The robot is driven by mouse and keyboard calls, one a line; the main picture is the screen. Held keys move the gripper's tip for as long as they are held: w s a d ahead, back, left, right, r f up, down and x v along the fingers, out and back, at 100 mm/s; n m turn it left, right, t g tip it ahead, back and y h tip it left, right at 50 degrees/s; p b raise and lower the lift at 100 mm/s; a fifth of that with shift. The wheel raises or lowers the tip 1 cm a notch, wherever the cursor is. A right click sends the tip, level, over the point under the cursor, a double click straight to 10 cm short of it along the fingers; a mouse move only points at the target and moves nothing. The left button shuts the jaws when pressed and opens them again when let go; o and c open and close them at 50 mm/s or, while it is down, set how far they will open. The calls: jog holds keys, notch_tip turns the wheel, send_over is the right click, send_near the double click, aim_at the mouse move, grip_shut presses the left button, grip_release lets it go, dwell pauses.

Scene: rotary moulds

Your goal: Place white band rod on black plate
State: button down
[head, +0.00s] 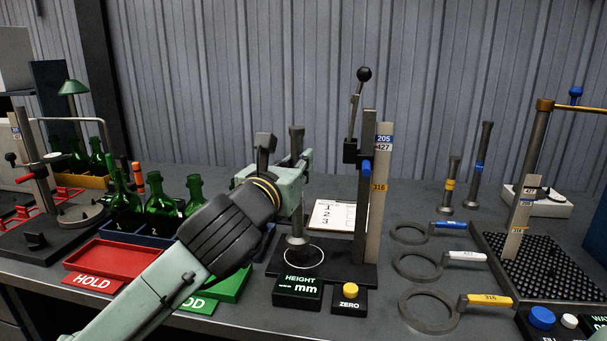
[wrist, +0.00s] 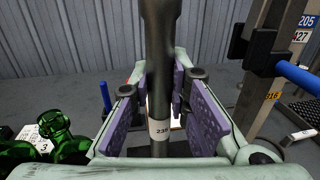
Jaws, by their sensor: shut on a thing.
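My gripper (wrist: 160,112) is shut on the white band rod (wrist: 160,50), a dark grey rod with a white numbered band low between the purple pads. In the head view the rod's top (head: 297,133) rises above my gripper (head: 300,172), and its flared foot (head: 297,241) shows below. The rod looks upright. The foot is over the black plate (head: 345,272) of the height gauge, by a white ring (head: 303,264) marked there. I cannot tell whether the foot touches the plate. My gripper hides the rod's middle in the head view.
The gauge post (head: 366,190) with a blue pin and lever stands just right of the rod. Blue and yellow band rods (head: 481,165) stand further right. Ring gauges (head: 417,266) lie between. Green bottles (head: 160,197), a red tray (head: 110,256) and a green tray are left.

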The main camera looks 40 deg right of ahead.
jog(key=shift+w+d+f+p, duration=0.15)
jog(key=shift+d+f, duration=0.15)
jog(key=shift+f, duration=0.3)
jog(key=shift+s+d+f+p, duration=0.1)
jog(key=shift+d+f+p, duration=0.1)
jog(key=shift+d+f, duration=0.3)
jog(key=shift+w+d+f+p, duration=0.1)
jog(key=shift+d+f+p, duration=0.05)
jog(key=shift+f, duration=0.55)
jog(key=shift+f, duration=0.2)
jog(key=c, duration=1.5)
grip_release()
jog(key=shift+c, duration=0.2)
jog(key=shift+r, duration=0.15)
